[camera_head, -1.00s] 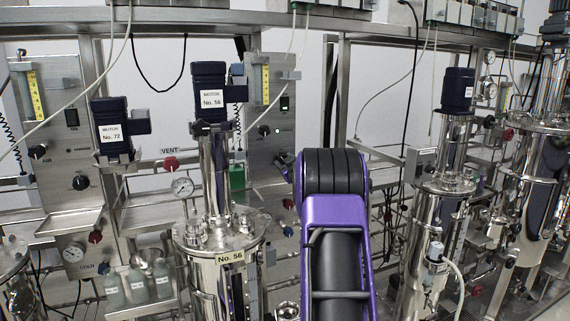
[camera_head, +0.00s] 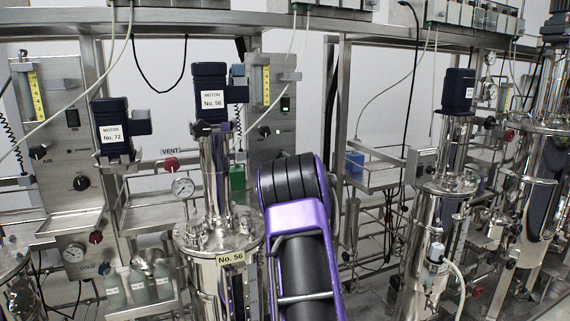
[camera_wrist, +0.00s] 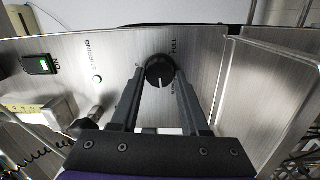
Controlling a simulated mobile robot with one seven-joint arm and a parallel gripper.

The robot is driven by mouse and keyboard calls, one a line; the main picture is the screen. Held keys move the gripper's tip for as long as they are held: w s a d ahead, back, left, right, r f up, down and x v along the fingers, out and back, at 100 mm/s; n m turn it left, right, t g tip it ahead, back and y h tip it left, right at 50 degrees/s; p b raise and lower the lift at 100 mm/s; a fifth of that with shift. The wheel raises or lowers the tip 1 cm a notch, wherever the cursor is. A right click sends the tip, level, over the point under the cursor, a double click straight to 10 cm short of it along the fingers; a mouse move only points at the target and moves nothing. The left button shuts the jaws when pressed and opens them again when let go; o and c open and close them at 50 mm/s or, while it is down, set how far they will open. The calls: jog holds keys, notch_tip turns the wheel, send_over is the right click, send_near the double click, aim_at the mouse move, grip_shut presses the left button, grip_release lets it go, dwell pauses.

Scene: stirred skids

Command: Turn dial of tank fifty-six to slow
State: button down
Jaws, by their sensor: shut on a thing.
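Tank No. 56 (camera_head: 222,275) is a shiny steel vessel left of my purple arm in the head view, with the blue motor No. 56 (camera_head: 210,95) above it. Its steel panel (camera_head: 258,150) stands behind, partly hidden by my arm. In the wrist view a round black dial (camera_wrist: 160,70) sits on the panel, with a pale mark pointing down in the picture. FULL reads above it and STIRRING to its left. My gripper (camera_wrist: 160,75) is shut on the dial, one finger at each side. The head view hides my gripper and the dial.
A green-lit switch (camera_wrist: 40,64) and a green lamp (camera_wrist: 97,78) lie left of the dial. A black knob (camera_wrist: 85,123) is near the left finger. A metal edge (camera_wrist: 222,80) runs right of the fingers. Motor No. 72 (camera_head: 112,130) stands further left.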

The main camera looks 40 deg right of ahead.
jog(key=n, duration=0.5)
jog(key=shift+d, duration=0.1)
jog(key=shift+n, duration=0.3)
dwell(0.4)
jog(key=shift+c, duration=2)
grip_release()
jog(key=shift+s, duration=0.1)
jog(key=v, duration=1.7)
jog(key=shift+s+f, duration=0.2)
jog(key=shift+f, duration=0.15)
jog(key=shift+d, duration=0.15)
